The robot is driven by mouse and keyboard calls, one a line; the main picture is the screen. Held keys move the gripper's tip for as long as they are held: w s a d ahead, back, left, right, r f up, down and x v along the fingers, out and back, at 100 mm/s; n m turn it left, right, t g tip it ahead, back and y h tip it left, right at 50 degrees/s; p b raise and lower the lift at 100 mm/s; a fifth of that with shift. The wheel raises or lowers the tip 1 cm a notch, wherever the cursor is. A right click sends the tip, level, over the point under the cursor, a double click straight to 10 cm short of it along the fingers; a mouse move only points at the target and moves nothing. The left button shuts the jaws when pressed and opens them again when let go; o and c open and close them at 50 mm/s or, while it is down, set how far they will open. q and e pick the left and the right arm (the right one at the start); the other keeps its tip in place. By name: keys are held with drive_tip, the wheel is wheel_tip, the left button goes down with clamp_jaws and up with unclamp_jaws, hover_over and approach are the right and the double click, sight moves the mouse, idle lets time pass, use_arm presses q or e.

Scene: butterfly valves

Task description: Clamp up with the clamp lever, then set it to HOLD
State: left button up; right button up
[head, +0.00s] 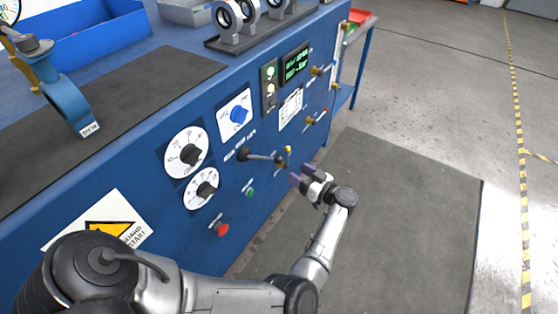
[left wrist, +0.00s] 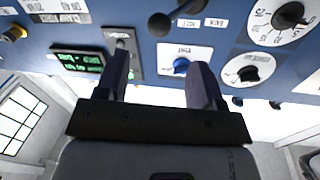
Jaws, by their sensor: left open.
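A small yellow knob (head: 288,149) stands by the hub. My left gripper (head: 299,174) is open and empty, in front of the panel just right of and below the hub, apparently apart from it. Its two fingers (left wrist: 160,80) are spread in the left wrist view. My right gripper is not in view.
The panel carries two dials (head: 186,153), a blue selector (head: 238,115), a green display (head: 295,64), a red button (head: 221,229) and brass-mounted handles (head: 314,118) to the right. The floor mat (head: 400,210) is clear.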

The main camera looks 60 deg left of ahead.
sight(282, 160)
use_arm(q)
drive_tip(key=b+x, duration=0.1)
drive_tip(key=x, duration=0.7)
drive_tip(key=shift+s+a+b, duration=0.2)
drive_tip(key=shift+a+b, duration=0.1)
drive_tip(key=shift+a, duration=0.35)
drive_tip(key=shift+c, duration=0.3)
drive_tip(key=c, duration=0.9)
drive_tip(key=shift+f, duration=0.1)
clamp_jaws()
